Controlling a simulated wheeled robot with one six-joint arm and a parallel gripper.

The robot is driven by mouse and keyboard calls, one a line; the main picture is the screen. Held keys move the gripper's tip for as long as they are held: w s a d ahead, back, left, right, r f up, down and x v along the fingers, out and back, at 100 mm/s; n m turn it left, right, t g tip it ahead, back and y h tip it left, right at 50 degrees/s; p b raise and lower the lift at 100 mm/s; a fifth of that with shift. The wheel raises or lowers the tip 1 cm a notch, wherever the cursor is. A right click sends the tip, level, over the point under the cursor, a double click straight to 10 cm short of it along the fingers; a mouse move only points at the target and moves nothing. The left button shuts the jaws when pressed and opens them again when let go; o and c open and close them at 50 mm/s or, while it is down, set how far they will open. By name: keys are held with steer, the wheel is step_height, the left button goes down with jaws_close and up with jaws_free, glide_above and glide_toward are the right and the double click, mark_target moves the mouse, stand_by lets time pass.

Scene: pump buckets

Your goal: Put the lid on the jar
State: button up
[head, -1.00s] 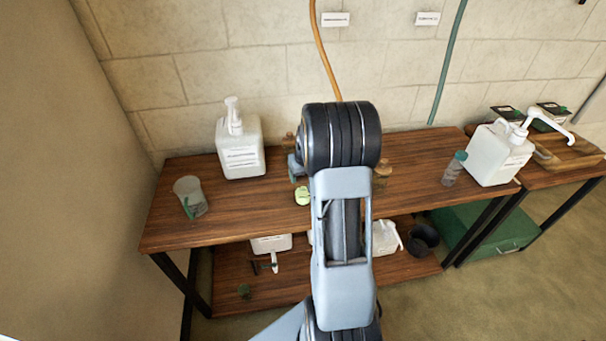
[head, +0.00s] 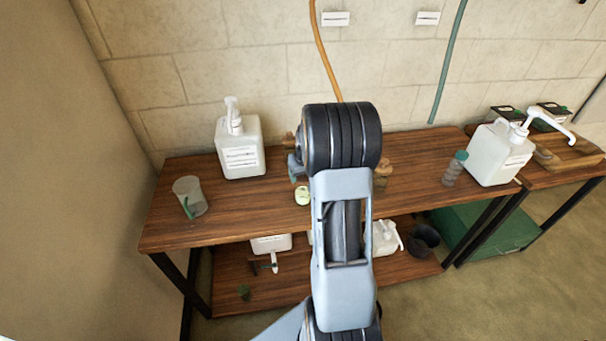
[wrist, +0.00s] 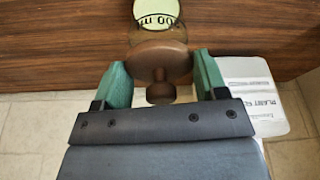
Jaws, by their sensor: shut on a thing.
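A round brown wooden lid (wrist: 160,58) with a small knob is between the green fingers of my gripper (wrist: 161,80) in the wrist view. My gripper is shut on it, with the knob toward the gripper. In the head view a pale green round label (head: 302,195) shows on the table left of my arm.
The wooden table (head: 250,215) holds a white pump bottle (head: 240,150), a clear cup (head: 188,195), a small bottle (head: 454,168) and a tilted white pump container (head: 497,155). Brown items (head: 383,172) stand just right of my arm. A lower shelf (head: 230,295) holds more containers.

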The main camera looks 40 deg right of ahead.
steer(key=o, duration=1)
steer(key=shift+o, duration=0.4)
steer(key=shift+r, duration=0.2)
steer(key=shift+r+p, duration=2.25)
steer(key=shift+r, duration=1.1)
steer(key=shift+c, duration=0.2)
jaws_close()
